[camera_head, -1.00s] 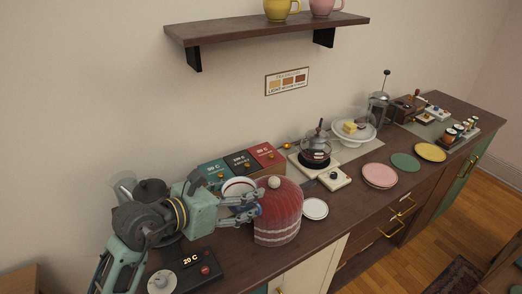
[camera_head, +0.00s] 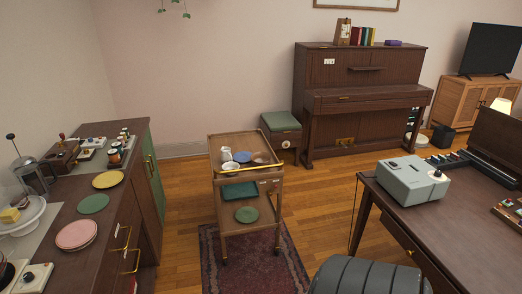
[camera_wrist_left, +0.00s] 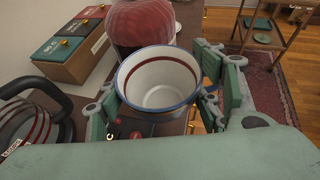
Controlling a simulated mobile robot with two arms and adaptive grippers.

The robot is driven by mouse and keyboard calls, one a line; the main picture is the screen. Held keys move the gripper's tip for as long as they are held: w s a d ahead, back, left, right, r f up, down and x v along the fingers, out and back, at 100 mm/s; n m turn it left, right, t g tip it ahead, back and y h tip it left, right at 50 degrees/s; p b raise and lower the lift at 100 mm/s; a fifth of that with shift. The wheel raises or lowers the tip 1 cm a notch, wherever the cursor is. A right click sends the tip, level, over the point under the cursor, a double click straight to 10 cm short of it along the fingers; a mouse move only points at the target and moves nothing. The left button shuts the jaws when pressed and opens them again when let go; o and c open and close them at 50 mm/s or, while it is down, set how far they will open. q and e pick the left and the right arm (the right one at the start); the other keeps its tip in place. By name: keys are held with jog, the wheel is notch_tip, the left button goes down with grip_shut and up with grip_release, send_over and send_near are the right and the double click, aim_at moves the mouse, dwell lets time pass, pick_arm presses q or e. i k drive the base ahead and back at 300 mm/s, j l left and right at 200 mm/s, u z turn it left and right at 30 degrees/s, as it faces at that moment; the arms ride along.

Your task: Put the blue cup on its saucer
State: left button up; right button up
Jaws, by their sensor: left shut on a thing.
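My left gripper (camera_wrist_left: 160,92) is shut on a cup (camera_wrist_left: 157,82) with a blue rim, white inside and a red line below the rim. The cup is upright between the two fingers and its inside looks empty. Its outer wall is mostly hidden. The gripper is above the dark counter, on the near side of a red domed cover. A small blue round thing (camera_head: 242,157), perhaps the saucer, lies on the trolley's top in the head view; it is too small to be sure. My right gripper is not in view.
The wooden trolley (camera_head: 220,183) stands on the rug, with a white jug (camera_head: 226,154) and white bowl (camera_head: 231,168) on top. Pink (camera_head: 76,235), green (camera_head: 93,204) and yellow (camera_head: 108,179) plates lie on the counter. The red cover (camera_wrist_left: 139,24) stands beyond the cup.

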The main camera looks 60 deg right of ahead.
aim_at(241, 158)
jog(key=l+z, duration=0.1)
jog(key=z, duration=0.4)
jog(key=i+z, duration=0.15)
jog(key=z, duration=0.35)
jog(key=i+z, duration=0.1)
jog(key=z, duration=0.4)
jog(key=i+z, duration=0.1)
jog(key=z, duration=0.4)
jog(key=i+j+z, duration=1.2)
jog(key=j+z, duration=0.25)
jog(key=j, duration=0.2)
jog(key=i+j, duration=0.1)
jog(key=j, duration=0.25)
jog(key=i+j, duration=0.15)
jog(key=j, duration=0.2)
jog(key=i+j, duration=0.1)
jog(key=j, duration=0.25)
jog(key=i+j, duration=0.1)
jog(key=j, duration=0.25)
jog(key=i+j, duration=0.15)
jog(key=j, duration=0.2)
jog(key=z, duration=0.05)
